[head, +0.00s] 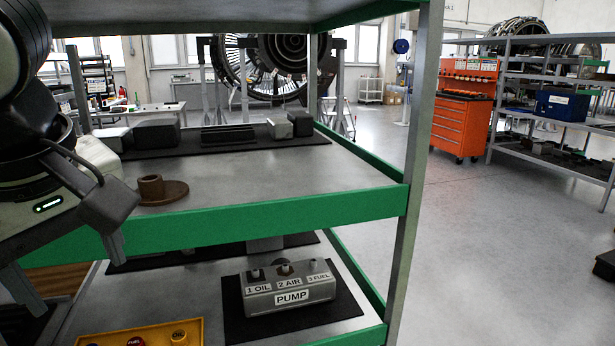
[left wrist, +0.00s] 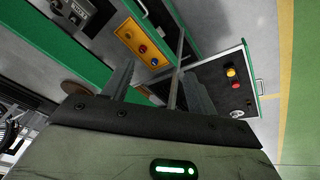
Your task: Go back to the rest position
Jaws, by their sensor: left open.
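My left gripper (head: 68,268) hangs at the left of the head view, in front of the green-edged shelf rack. Its two fingers are apart and point down, with nothing between them. In the left wrist view the fingers (left wrist: 158,90) are also apart and empty. The left arm hides the left part of the rack. My right gripper does not show in either view.
The rack's green front rail (head: 250,222) is close by the left gripper. A brown flanged part (head: 160,191) sits on the upper shelf. A grey pump block (head: 288,290) and a yellow panel (head: 150,333) are below. Open floor (head: 490,240) lies right, before an orange cabinet (head: 463,110).

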